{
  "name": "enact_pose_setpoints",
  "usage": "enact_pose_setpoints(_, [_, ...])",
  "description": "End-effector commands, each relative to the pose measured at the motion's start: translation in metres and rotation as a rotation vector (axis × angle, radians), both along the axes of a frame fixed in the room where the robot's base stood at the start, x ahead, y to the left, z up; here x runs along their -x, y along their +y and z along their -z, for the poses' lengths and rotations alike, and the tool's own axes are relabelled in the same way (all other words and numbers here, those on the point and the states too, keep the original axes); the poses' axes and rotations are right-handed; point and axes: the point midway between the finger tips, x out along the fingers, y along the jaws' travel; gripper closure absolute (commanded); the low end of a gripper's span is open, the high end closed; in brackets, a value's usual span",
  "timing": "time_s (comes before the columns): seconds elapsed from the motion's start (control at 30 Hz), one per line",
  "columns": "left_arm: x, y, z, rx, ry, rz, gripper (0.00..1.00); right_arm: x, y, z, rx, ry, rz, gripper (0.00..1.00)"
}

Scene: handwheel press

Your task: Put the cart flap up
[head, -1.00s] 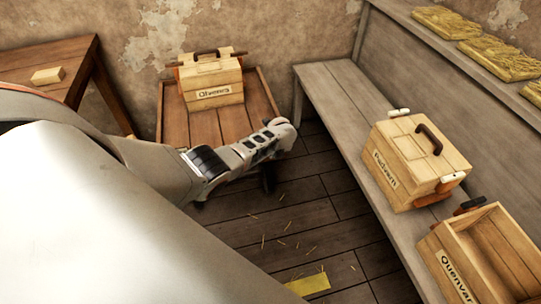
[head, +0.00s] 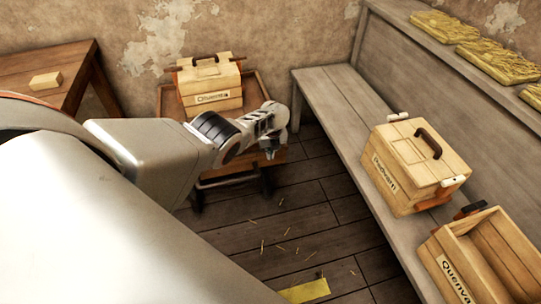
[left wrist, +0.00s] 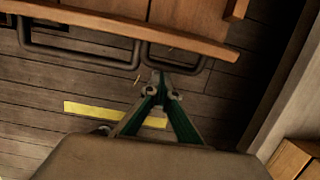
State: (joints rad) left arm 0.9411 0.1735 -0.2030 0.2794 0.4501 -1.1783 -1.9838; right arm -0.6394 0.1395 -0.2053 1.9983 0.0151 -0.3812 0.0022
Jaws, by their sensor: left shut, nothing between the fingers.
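The wooden cart (head: 263,88) stands against the back wall, its deck partly hidden behind my left arm. In the left wrist view, brown boards (left wrist: 120,8) end in a wooden front lip (left wrist: 150,36), with dark metal loops (left wrist: 80,55) below it. I cannot tell clearly which part is the flap or how it is tilted. My left gripper (head: 270,153) is at the cart's front right, shut and empty. In the left wrist view its fingertips (left wrist: 159,82) meet just below the lip, near the right loop; contact cannot be told. My right gripper is not in view.
A labelled wooden box (head: 210,82) sits on the cart. A bench (head: 335,95) on the right carries a closed box (head: 420,165) and an open crate (head: 485,260). A table (head: 45,60) stands left. The floor between has straw and yellow tape (head: 305,291).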

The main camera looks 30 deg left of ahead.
Motion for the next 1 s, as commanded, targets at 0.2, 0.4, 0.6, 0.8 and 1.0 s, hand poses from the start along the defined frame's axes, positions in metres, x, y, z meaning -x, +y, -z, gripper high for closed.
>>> enact_pose_setpoints(0.2, [-0.002,0.002,-0.002,0.000,0.000,-0.002,1.00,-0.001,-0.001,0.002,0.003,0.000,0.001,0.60])
enact_pose_setpoints(0.4, [-0.004,0.006,-0.006,0.000,-0.001,-0.002,1.00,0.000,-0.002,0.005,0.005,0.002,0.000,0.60])
enact_pose_setpoints(0.6, [-0.009,0.011,-0.012,-0.001,0.000,-0.001,1.00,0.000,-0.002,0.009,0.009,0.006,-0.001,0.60])
enact_pose_setpoints(0.8, [-0.014,0.017,-0.018,0.000,0.000,-0.002,1.00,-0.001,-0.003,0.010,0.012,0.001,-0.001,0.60])
enact_pose_setpoints(1.0, [-0.018,0.021,-0.022,-0.002,-0.003,-0.001,1.00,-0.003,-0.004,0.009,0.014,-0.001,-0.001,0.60])
